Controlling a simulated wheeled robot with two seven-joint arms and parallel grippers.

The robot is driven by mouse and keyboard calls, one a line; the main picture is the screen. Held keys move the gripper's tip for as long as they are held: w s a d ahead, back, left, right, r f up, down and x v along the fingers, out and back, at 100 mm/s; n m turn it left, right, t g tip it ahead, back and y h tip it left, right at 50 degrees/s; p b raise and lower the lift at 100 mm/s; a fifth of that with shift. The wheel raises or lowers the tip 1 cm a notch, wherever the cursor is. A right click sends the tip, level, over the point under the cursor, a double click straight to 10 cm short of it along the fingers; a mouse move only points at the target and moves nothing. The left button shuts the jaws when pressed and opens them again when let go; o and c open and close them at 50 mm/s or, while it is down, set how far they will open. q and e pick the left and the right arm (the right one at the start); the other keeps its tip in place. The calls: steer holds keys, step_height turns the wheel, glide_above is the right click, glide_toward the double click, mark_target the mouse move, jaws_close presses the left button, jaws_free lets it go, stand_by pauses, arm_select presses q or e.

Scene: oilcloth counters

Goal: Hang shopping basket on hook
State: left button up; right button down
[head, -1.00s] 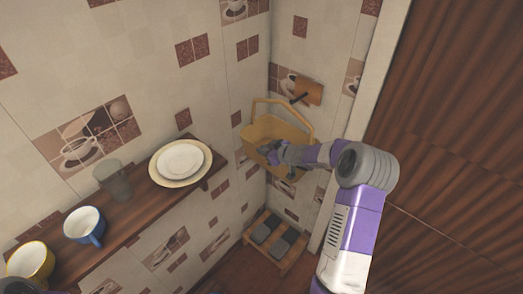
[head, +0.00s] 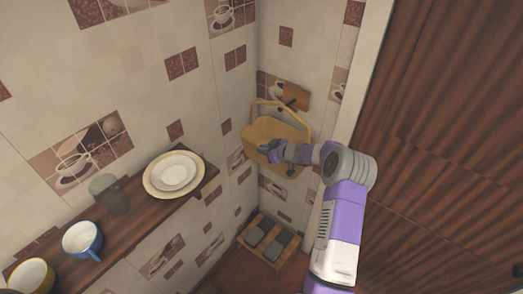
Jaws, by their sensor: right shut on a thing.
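The tan shopping basket (head: 262,130) is in the corner in the head view, its arched handle (head: 256,112) standing up above it. My right gripper (head: 268,149) is shut on the basket, at its body below the handle. The hook (head: 290,103) is a dark peg on a wooden plate (head: 297,94) on the right-hand wall. The top of the handle overlaps the peg in the picture; I cannot tell whether it rests on it. My left gripper is out of view.
A wooden wall shelf (head: 135,213) on the left holds stacked plates (head: 174,173), a grey glass (head: 110,195), a blue cup (head: 83,239) and a yellow cup (head: 31,276). A low wooden rack (head: 270,243) with shoes stands below the basket. A brown door (head: 440,150) is on the right.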

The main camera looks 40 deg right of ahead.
steer(key=shift+w+d+p, duration=0.15)
steer(key=shift+d+p, duration=0.15)
steer(key=shift+d, duration=0.2)
steer(key=shift+w+d+f+p, duration=0.15)
steer(key=shift+d+f+p, duration=0.15)
steer(key=shift+d+f, duration=0.35)
steer(key=shift+a+f, duration=0.1)
